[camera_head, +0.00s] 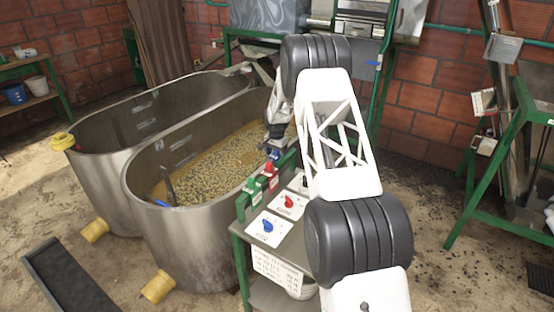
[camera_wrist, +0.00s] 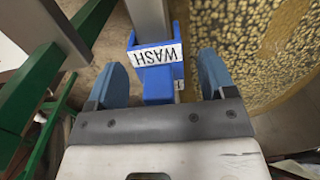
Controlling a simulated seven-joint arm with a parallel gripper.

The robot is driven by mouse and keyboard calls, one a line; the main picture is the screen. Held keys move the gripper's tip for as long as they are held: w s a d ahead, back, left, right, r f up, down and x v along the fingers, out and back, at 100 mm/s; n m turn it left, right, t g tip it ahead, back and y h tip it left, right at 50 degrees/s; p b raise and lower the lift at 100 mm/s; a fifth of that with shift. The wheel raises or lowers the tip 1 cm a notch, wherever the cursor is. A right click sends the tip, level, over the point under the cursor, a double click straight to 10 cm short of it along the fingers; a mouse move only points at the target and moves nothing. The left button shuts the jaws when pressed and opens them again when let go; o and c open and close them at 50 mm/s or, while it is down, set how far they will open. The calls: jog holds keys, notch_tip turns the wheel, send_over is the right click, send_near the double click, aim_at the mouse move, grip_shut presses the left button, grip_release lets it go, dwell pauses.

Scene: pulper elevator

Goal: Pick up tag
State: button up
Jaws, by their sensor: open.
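A blue tag with a white label reading WASH (camera_wrist: 155,56) shows in the wrist view, its label upside down there. My gripper (camera_wrist: 160,64) is open, with one blue-padded finger to the left of the tag and the other to the right. Gaps show on both sides, and the fingers do not appear to touch it. In the head view my gripper (camera_head: 277,138) is above the far end of the green rack by the near tank, partly hidden by my arm. A small blue patch there is too small to tell as tag or finger.
Red tags (camera_head: 269,169) stand in the green rack (camera_head: 243,206) beside a table with a red knob (camera_head: 289,201) and a blue knob (camera_head: 267,225). The near metal tank (camera_head: 190,240) holds beans in liquid. Another tank (camera_head: 95,185) stands behind it. Green framework stands right.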

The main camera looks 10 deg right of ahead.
jog(key=shift+c, duration=0.2)
jog(key=c, duration=1)
jog(key=shift+o, duration=0.2)
jog(key=shift+r, duration=0.1)
notch_tip(320, 180, up, 18)
dwell(0.6)
jog(key=shift+s, duration=0.1)
jog(key=s+a+r, duration=0.1)
jog(key=s+r, duration=0.1)
jog(key=s, duration=0.6)
jog(key=s+a+r, duration=0.1)
jog(key=s, duration=0.8)
jog(key=shift+r, duration=0.4)
